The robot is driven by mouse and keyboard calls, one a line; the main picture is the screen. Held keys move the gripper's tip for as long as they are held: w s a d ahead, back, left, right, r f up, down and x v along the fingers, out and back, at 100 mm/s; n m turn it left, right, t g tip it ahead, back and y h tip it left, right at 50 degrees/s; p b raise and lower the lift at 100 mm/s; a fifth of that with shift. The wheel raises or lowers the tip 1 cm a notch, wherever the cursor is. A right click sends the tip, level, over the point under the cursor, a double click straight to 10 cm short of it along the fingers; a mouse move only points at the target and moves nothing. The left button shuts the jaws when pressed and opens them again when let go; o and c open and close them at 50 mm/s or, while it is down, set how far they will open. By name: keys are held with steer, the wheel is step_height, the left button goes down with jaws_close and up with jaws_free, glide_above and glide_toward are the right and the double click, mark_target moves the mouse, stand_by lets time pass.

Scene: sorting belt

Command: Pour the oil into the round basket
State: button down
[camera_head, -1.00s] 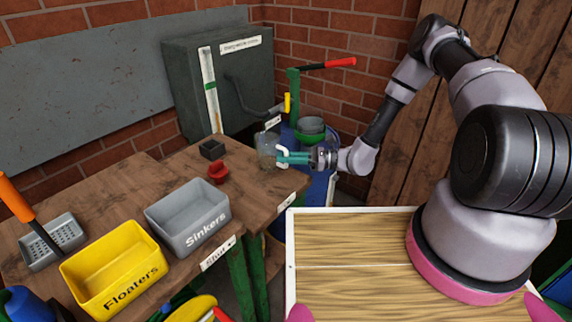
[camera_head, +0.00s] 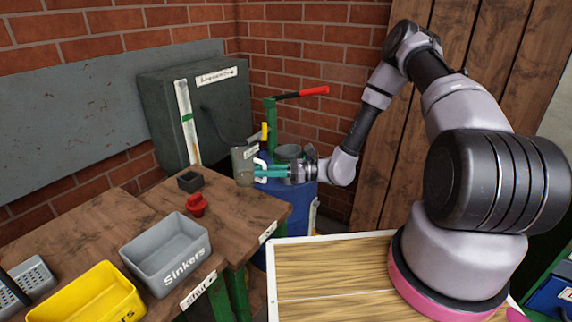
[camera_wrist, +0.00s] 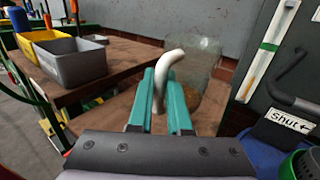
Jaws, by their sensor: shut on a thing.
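My gripper (camera_head: 262,173) is shut on the white handle (camera_wrist: 168,75) of a clear jug (camera_head: 243,165). In the wrist view the jug (camera_wrist: 205,72) stands roughly upright just beyond my fingers, with a brownish tint low inside that may be the oil. In the head view the jug appears slightly above the table's far right part. A grey round container (camera_head: 289,152), possibly the round basket, stands at the blue barrel (camera_head: 262,205), just behind my gripper. My gripper partly hides it, and its inside is not clear.
The wooden table (camera_head: 225,205) holds a grey "Sinkers" bin (camera_head: 165,250), a yellow "Floaters" bin (camera_head: 90,295), a red piece (camera_head: 197,204) and a small black box (camera_head: 190,181). A dark cabinet (camera_head: 195,110) and a red-handled lever (camera_head: 300,93) stand behind.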

stand_by(0.5)
steer(key=shift+w+a+r+m+t, duration=0.1)
steer(key=shift+w+a+m+t, duration=0.2)
steer(key=shift+w+t, duration=0.2)
steer(key=w+d+f+m+t+h, duration=0.1)
steer(key=w+d+m+t+h, duration=0.1)
steer(key=w+m+t+h, duration=0.4)
steer(key=w+m+t, duration=0.2)
steer(key=w+t, duration=0.2)
steer(key=t, duration=0.1)
steer(key=shift+f, duration=0.4)
steer(key=shift+d+r+m+t, duration=0.1)
steer(key=shift+d+m+t, duration=0.1)
steer(key=shift+m+t, duration=0.15)
